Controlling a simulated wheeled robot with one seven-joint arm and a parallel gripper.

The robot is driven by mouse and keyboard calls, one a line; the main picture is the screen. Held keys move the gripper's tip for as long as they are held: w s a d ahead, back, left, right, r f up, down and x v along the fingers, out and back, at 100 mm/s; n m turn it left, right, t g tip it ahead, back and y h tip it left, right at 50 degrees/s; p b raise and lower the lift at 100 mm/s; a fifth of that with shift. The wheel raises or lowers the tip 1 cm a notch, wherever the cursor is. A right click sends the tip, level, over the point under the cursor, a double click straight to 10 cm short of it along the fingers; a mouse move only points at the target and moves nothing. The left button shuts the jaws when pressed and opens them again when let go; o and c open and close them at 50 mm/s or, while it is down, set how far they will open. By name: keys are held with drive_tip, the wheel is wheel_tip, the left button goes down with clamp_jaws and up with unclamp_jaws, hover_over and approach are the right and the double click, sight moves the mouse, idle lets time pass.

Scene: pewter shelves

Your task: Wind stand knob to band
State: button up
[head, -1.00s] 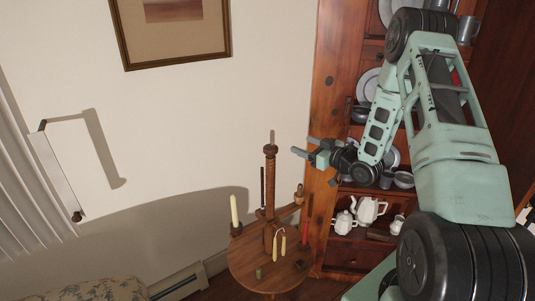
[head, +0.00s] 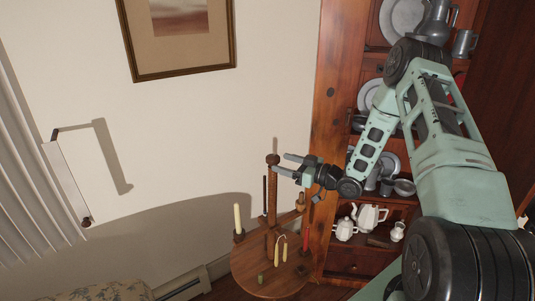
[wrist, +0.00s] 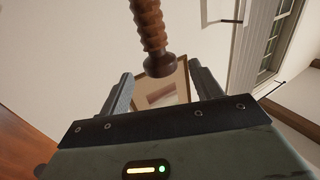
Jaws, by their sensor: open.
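The wooden candle stand (head: 272,205) has an upright post with a round brown knob (head: 272,159) at its top. In the wrist view the knob (wrist: 160,66) is a smooth dark-brown cap at the end of a ridged, screw-like post (wrist: 149,22). My gripper (head: 281,164) is open, pointing left at the height of the knob. Its fingers lie on either side of the knob in the wrist view, with gaps visible and nothing gripped. I cannot tell whether the knob is fully between the fingertips in depth. I cannot make out a band on the post.
The stand's round top (head: 250,262) holds a cream candle (head: 237,217), a red candle (head: 306,238) and other small pieces. A wooden cabinet (head: 331,95) with pewter and white teapots stands close at the right. Bare wall (head: 200,130) lies behind and left.

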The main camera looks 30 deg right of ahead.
sight(267, 158)
drive_tip(key=p+x, duration=0.2)
drive_tip(key=x, duration=0.5)
drive_tip(key=c, duration=1)
